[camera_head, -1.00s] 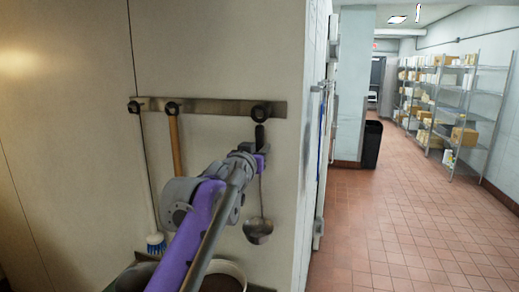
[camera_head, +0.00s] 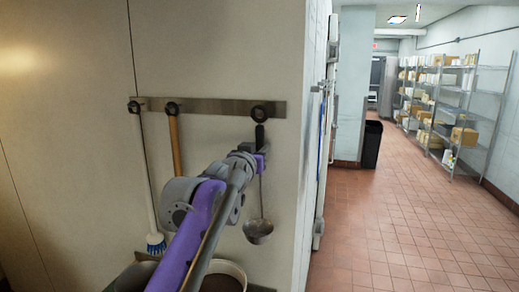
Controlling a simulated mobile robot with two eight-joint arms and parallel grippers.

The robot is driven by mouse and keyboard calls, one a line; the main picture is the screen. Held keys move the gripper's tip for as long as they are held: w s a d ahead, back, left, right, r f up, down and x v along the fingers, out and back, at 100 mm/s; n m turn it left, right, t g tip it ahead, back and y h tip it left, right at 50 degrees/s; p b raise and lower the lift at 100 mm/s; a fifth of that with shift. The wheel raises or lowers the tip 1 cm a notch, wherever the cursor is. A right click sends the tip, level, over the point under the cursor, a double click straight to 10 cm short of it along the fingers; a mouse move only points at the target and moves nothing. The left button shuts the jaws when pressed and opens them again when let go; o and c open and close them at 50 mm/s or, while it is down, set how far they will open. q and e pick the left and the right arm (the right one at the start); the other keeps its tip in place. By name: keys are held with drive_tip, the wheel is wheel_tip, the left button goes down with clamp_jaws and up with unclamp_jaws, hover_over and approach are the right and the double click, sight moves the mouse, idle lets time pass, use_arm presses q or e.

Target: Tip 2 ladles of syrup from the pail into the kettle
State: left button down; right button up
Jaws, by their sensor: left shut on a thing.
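A metal ladle (camera_head: 258,231) hangs upright from the right end of a wall rack, its bowl low and its dark handle top at the rack. My left gripper (camera_head: 260,160) is at the upper part of the ladle's handle, just below the rack, and is shut on it. A pail (camera_head: 232,268) with a pale rim and dark brown contents stands below the ladle at the bottom edge, partly hidden by my left arm. I cannot make out a kettle. My right gripper is not in view.
The metal rack (camera_head: 215,107) also holds a wooden-handled tool (camera_head: 174,145) and a white-handled brush (camera_head: 156,243). To the right is an open tiled floor (camera_head: 400,220) with a black bin (camera_head: 371,145) and shelves of boxes (camera_head: 450,105).

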use_arm(q)
drive_tip(key=shift+r, duration=0.2)
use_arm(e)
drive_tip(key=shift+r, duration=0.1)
use_arm(q)
drive_tip(key=shift+r, duration=0.4)
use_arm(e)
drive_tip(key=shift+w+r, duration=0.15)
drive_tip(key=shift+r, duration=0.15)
use_arm(q)
drive_tip(key=b+v, duration=0.1)
drive_tip(key=v, duration=0.9)
drive_tip(key=shift+s+b, duration=0.3)
drive_tip(key=shift+b, duration=0.05)
drive_tip(key=c, duration=1.2)
unclamp_jaws()
drive_tip(key=shift+r, duration=0.1)
drive_tip(key=shift+c, duration=0.2)
clamp_jaws()
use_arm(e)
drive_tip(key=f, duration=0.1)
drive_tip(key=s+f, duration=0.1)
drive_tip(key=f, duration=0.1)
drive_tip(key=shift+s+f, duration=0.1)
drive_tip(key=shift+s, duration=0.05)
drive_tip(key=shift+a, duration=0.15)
